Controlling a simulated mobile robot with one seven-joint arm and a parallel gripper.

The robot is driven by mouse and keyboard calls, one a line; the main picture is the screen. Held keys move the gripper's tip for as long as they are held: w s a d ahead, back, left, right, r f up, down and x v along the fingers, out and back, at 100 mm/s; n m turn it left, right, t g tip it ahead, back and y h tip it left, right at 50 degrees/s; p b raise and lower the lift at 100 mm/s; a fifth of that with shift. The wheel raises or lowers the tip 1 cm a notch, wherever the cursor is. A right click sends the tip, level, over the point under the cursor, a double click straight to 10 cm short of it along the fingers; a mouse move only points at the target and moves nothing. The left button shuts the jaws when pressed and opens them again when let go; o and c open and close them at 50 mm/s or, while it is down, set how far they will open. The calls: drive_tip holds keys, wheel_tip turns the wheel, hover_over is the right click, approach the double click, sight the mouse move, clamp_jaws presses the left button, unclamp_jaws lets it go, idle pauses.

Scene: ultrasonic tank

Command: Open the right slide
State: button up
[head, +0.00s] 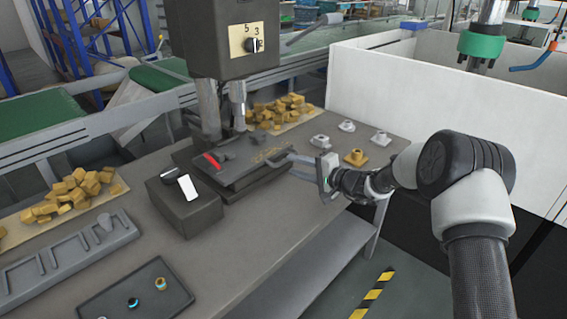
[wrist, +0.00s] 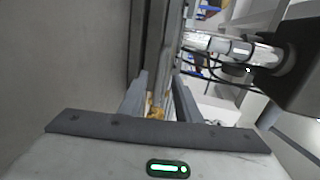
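No part is clearly recognisable as the right slide. The dark plate assembly (head: 240,160) lies under the machine head (head: 222,35), with a red piece (head: 211,161) on its left part. My gripper (head: 288,166) is beside the right end of this assembly, with its fingers pointing left towards it. In the wrist view my gripper (wrist: 161,95) has its two fingers apart, with a grey bar (wrist: 158,40) running up the picture beyond them. I cannot tell whether the fingers touch anything.
A dark box (head: 186,212) with a white-topped item stands left of the plate assembly. Yellow blocks (head: 75,192) lie in piles on the table (head: 245,240). Small grey and yellow parts (head: 355,157) stand behind my gripper. A white partition (head: 430,100) is at the right.

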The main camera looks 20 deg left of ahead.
sight(285, 162)
drive_tip(key=x, duration=0.6)
drive_tip(key=shift+a, duration=0.1)
drive_tip(key=shift+c, duration=0.3)
clamp_jaws()
